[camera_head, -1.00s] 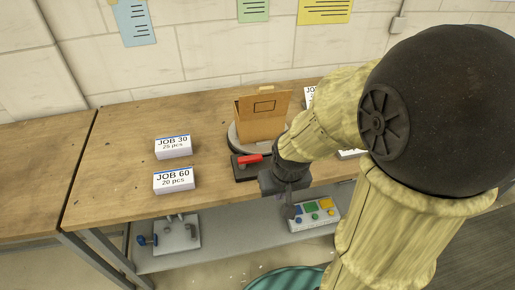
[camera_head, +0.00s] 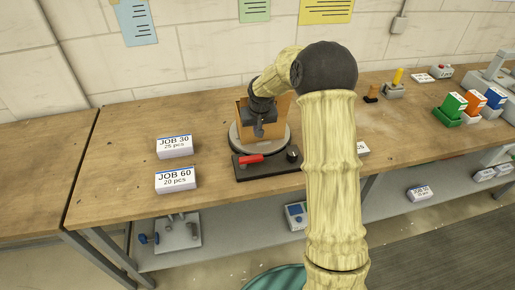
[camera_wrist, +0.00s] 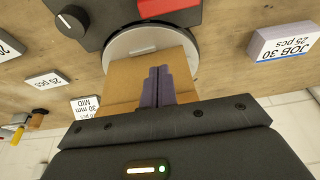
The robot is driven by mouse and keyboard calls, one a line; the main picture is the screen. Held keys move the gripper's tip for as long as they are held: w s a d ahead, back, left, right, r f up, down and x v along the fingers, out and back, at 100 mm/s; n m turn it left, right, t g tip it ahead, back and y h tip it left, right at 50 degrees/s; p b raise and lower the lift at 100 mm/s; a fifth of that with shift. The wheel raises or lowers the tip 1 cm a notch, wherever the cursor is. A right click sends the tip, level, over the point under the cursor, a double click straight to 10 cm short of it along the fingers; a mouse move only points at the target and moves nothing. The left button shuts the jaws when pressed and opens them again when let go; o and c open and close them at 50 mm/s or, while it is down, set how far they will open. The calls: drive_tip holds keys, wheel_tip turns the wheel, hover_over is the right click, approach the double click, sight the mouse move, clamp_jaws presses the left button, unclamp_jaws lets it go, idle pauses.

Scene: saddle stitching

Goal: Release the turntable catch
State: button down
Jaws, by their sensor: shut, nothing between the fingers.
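The turntable is a round grey disc (camera_head: 235,141) on a black base (camera_head: 264,171); the disc also shows in the wrist view (camera_wrist: 125,43). A red lever (camera_head: 250,159), apparently the catch, lies across the base's front left; it shows at the top edge of the wrist view (camera_wrist: 165,6). A black knob (camera_head: 293,154) is at the base's right end. A brown folded piece (camera_head: 241,108) stands on the disc, partly hidden by my arm. My gripper (camera_wrist: 158,72) is shut and empty, in front of the brown piece (camera_wrist: 118,85), apart from the lever.
Green (camera_head: 452,106), orange (camera_head: 473,104) and blue (camera_head: 495,98) boxes stand at the right. A lower shelf (camera_head: 240,227) runs beneath. The bench between cards and boxes is partly hidden by my arm.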

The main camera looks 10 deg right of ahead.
sight(251, 159)
drive_tip(key=p+x, duration=0.2)
drive_tip(key=x, duration=0.8)
drive_tip(key=s+p, duration=0.2)
drive_tip(key=s, duration=0.1)
drive_tip(key=shift+s+r, duration=0.15)
drive_tip(key=shift+s, duration=0.4)
